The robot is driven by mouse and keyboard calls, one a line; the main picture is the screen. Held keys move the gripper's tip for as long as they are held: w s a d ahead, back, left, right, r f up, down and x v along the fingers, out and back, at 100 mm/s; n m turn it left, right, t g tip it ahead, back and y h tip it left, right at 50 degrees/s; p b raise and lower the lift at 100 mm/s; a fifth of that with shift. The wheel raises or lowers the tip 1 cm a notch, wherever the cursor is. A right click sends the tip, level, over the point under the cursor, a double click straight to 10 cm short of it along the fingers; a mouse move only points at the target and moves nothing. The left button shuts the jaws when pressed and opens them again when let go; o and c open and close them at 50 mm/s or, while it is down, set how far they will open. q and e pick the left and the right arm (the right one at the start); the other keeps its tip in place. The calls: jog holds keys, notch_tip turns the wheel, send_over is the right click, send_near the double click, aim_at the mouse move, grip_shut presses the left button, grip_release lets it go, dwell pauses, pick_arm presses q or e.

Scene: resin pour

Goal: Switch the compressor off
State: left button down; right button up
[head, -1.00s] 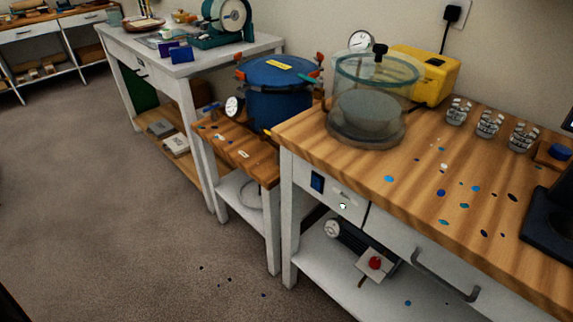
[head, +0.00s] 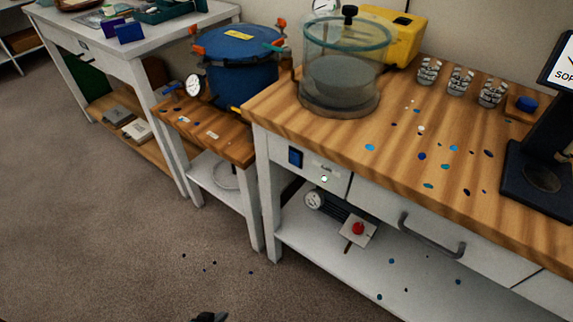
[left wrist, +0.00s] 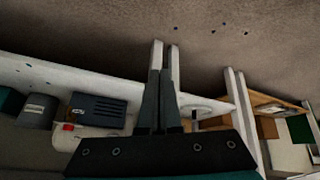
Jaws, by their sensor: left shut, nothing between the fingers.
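A dark ribbed unit (head: 338,206), which looks like the compressor, sits on the lower shelf under the wooden-topped bench. A white gauge (head: 314,199) is at its left end. A pale plate with a red button (head: 358,228) is in front of it. In the left wrist view the dark vented unit (left wrist: 98,109) and the red button (left wrist: 68,127) show at left. My left gripper (left wrist: 165,45) is shut and empty, to the right of the unit in that view. Only a dark tip of my left gripper (head: 210,317) shows at the head view's bottom edge. My right gripper is out of view.
A blue pressure pot (head: 236,60) and a glass chamber (head: 343,65) stand above. The floor (head: 130,240) in front is open, with several dark spots.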

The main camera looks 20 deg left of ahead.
pick_arm(q)
jog(key=w+r+n+t+h, duration=0.1)
jog(key=w+r+n+t, duration=0.3)
jog(key=w+r, duration=0.5)
jog(key=w+d+r+n+t+h, duration=0.2)
jog(key=w+r+n+t, duration=0.1)
jog(key=r, duration=0.8)
jog(key=w+d+r+n+t+h, duration=0.3)
jog(key=w+r+n+t, duration=0.1)
jog(key=r, duration=0.8)
jog(key=shift+w+d+n+t, duration=0.2)
jog(key=shift+n+t, duration=0.1)
jog(key=shift+n, duration=0.2)
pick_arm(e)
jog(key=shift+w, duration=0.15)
pick_arm(q)
jog(key=b, duration=0.3)
send_near(294, 157)
jog(key=x, duration=0.5)
jog(key=shift+x, duration=0.95)
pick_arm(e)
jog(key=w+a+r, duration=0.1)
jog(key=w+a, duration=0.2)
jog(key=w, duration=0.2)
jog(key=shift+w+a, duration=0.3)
